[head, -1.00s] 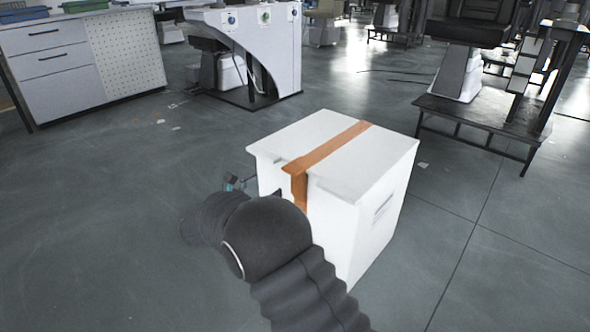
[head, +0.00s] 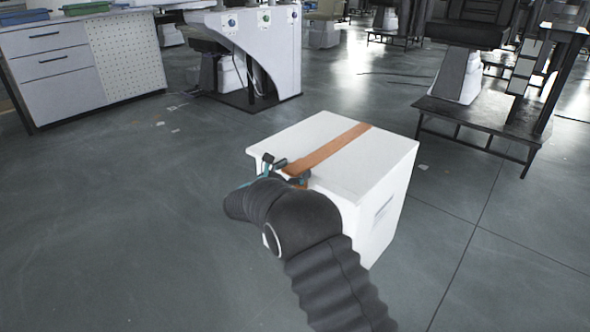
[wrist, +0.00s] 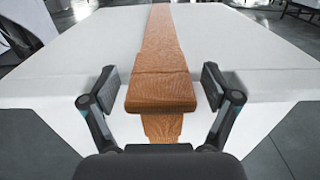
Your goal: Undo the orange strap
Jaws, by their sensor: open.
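The orange strap (head: 328,147) runs across the top of a white box (head: 365,165) and bends down over its near edge. In the wrist view the strap (wrist: 161,48) comes straight toward me, with a thicker orange end piece (wrist: 161,92) at the box edge and a narrower part hanging below. My gripper (wrist: 160,88) is open, with one finger on each side of that end piece and gaps on both sides. In the head view my gripper (head: 287,168) is at the box's near edge, and my arm hides the strap's lower part.
The box stands on a grey floor (head: 110,230) with free room around it. A white drawer cabinet (head: 70,65), a white curved bench (head: 262,45) and a dark low platform (head: 480,120) stand farther back.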

